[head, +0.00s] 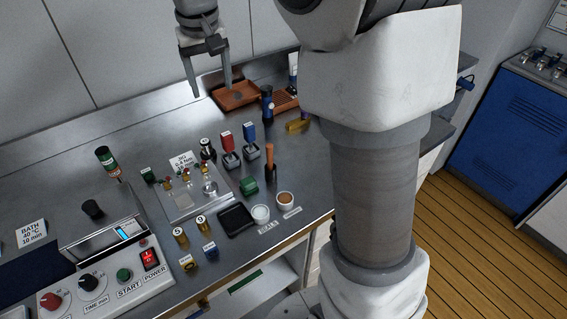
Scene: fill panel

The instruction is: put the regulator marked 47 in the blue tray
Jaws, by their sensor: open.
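My gripper (211,91) hangs at the upper left, above the back of the steel counter, with its two fingers apart and nothing between them. The small brass-coloured parts (180,236) and (202,223) stand in front of the fill panel (188,208). Another brass part (188,263) and a blue-topped piece (210,250) are close by. I cannot read a 47 on any of them, nor tell which is the regulator. A dark blue, flat area (40,268) shows at the left edge; I cannot tell whether it is the blue tray.
A control box (100,285) with knobs stands at the front left. Stamps (228,150), a black dish (236,219), small cups (285,199) and a green block (249,186) crowd the middle. A brown tray (237,95) is behind. My arm hides the counter's right part.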

